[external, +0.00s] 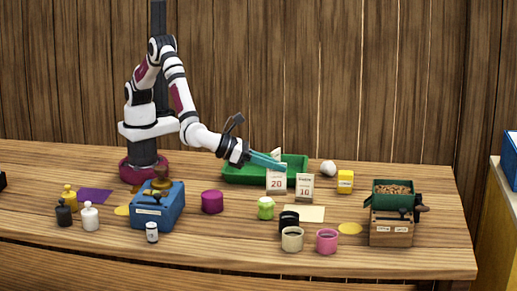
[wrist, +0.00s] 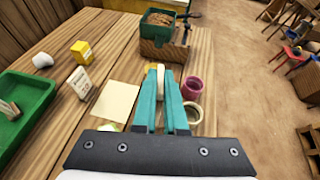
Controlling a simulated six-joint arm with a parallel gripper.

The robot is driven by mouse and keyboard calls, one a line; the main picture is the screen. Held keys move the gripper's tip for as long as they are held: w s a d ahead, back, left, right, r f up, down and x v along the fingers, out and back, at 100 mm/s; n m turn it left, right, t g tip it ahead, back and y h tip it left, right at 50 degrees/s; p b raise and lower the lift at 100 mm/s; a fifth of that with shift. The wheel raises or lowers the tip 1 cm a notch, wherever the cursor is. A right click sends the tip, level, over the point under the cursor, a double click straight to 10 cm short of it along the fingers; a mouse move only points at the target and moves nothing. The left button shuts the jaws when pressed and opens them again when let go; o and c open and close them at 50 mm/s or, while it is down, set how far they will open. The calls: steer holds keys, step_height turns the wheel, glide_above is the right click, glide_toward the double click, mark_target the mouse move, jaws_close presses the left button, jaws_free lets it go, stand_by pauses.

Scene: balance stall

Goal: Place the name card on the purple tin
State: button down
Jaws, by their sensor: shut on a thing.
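A white name card marked 20 (external: 277,182) hangs upright at the tips of my gripper (external: 284,167). The teal fingers are shut on it; in the wrist view my gripper (wrist: 160,72) shows a thin pale edge between the fingers. The purple tin (external: 212,202) stands on the table, left of and nearer the camera than my gripper, with a bare top. It is not seen in the wrist view. A second card marked 10 (external: 304,188) stands on the table just right of the held one; it also shows in the wrist view (wrist: 79,82).
A green tray (external: 235,177) lies behind my gripper. A green-and-white tin (external: 265,209), a black cup (external: 289,221), a cream cup (external: 292,239) and a pink cup (external: 327,241) stand in front. A blue box (external: 158,211) stands left of the purple tin. A yellow box (external: 345,182) stands at right.

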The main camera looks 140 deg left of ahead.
steer(key=s+d+r+n+g, duration=0.1)
steer(key=s+d+r, duration=0.1)
steer(key=s+d, duration=0.95)
steer(key=s+d+r+n+g+y, duration=0.1)
steer(key=s+d, duration=0.2)
steer(key=s, duration=0.4)
steer(key=s+d+r, duration=0.1)
steer(key=s+d, duration=0.2)
steer(key=s, duration=0.4)
steer(key=shift+w+a+f, duration=0.65)
steer(key=shift+a+f, duration=1.1)
steer(key=shift+a, duration=0.1)
steer(key=shift+w+a+f, duration=0.6)
steer(key=shift+a+f, duration=1.2)
steer(key=shift+w+a+f, duration=0.65)
steer(key=shift+a+f, duration=1.1)
steer(key=shift+a, duration=0.1)
steer(key=c, duration=1)
jaws_free()
steer(key=shift+f, duration=0.1)
